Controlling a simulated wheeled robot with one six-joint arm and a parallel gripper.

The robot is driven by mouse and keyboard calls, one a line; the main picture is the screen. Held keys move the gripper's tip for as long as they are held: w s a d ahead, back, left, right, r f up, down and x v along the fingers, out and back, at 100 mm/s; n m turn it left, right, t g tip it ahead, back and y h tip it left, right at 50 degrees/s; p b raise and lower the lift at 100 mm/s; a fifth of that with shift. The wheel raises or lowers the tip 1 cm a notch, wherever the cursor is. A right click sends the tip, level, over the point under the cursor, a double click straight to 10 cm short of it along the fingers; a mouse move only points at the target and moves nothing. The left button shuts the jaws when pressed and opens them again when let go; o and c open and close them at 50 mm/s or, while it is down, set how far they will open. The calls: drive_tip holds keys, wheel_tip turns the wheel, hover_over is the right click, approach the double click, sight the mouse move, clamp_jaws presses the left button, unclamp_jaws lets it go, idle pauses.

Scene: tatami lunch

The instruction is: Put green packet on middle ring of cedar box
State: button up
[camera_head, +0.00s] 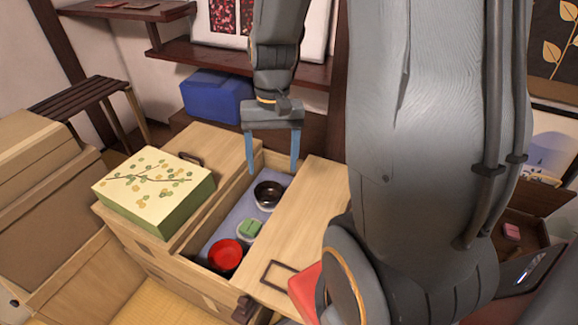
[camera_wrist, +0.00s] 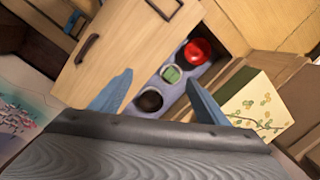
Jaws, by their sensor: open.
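The cedar box (camera_head: 312,215) is pale wood with an open slot between two top panels; it also shows in the wrist view (camera_wrist: 125,45). In the slot, a green packet (camera_head: 251,229) lies on a whitish round ring or dish in the middle of a row, between a dark bowl (camera_head: 268,195) and a red bowl (camera_head: 225,257). The packet also shows in the wrist view (camera_wrist: 171,74). My gripper (camera_head: 272,163) is open and empty above the box, nearest the dark bowl. Its blue fingers (camera_wrist: 158,85) are apart from the packet.
A green box with a floral lid (camera_head: 155,185) sits on the left panel. A red object (camera_head: 304,291) lies at the right panel's near edge. A blue bin (camera_head: 216,95) and a dark shelf stand behind. Cardboard boxes (camera_head: 40,170) are at the left.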

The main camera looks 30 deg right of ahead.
drive_tip(key=s+r+n+t+h, duration=0.1)
drive_tip(key=s+r, duration=0.3)
drive_tip(key=s, duration=0.4)
drive_tip(key=shift+r+n, duration=0.15)
drive_tip(key=shift+n, duration=0.65)
drive_tip(key=shift+a, duration=0.2)
drive_tip(key=a+r+n+p, duration=0.2)
drive_tip(key=a+r+p, duration=0.1)
drive_tip(key=a+p, duration=0.2)
drive_tip(key=shift+a, duration=0.25)
